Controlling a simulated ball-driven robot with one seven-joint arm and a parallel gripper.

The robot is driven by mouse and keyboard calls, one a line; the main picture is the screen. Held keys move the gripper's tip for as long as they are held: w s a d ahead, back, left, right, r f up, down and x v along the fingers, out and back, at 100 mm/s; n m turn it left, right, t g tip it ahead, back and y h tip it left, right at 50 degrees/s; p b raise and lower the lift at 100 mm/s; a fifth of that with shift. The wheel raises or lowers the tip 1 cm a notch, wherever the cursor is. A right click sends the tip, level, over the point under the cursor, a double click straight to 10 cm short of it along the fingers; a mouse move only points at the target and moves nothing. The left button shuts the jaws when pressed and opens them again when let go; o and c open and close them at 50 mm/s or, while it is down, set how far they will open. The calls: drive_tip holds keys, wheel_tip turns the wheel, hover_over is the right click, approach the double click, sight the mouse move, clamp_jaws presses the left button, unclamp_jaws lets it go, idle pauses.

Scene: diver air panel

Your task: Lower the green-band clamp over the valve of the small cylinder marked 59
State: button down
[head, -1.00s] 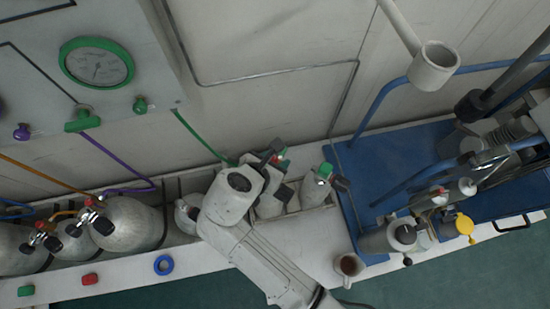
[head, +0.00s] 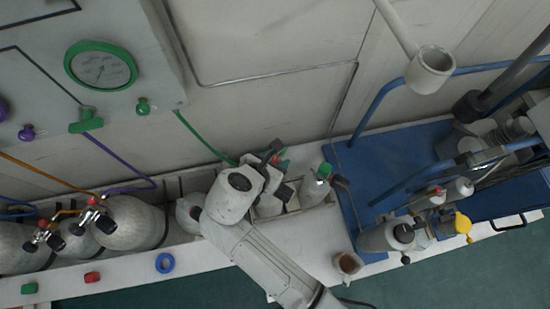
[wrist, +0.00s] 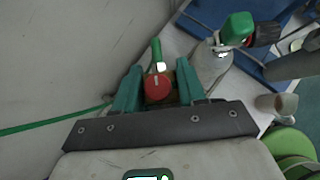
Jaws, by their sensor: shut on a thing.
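My gripper (wrist: 157,80) is shut on the green-band clamp, with its green fingers on either side. The clamp's red knob (wrist: 157,88) and a green piece above it show between the fingers. In the head view my wrist mostly hides the clamp. A small pale cylinder (wrist: 212,62) with a green valve top (wrist: 237,28) and black knob stands to the right of the clamp, apart from it. In the head view this cylinder (head: 314,192) stands right of my gripper. Another small cylinder (head: 268,206) is partly hidden below my gripper. No number is readable on either.
A green hose (wrist: 50,125) runs left from the clamp to the wall panel. Large grey cylinders (head: 130,222) with clamps stand at left. Blue rails (head: 385,90) stand at right.

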drive_tip(key=shift+f+p, duration=0.45)
drive_tip(key=shift+f, duration=0.6)
idle(1.4)
drive_tip(key=c, duration=0.6)
unclamp_jaws()
drive_tip(key=shift+o, duration=0.2)
drive_tip(key=v, duration=1.1)
drive_tip(key=shift+b, duration=0.3)
drive_tip(key=shift+f, duration=0.1)
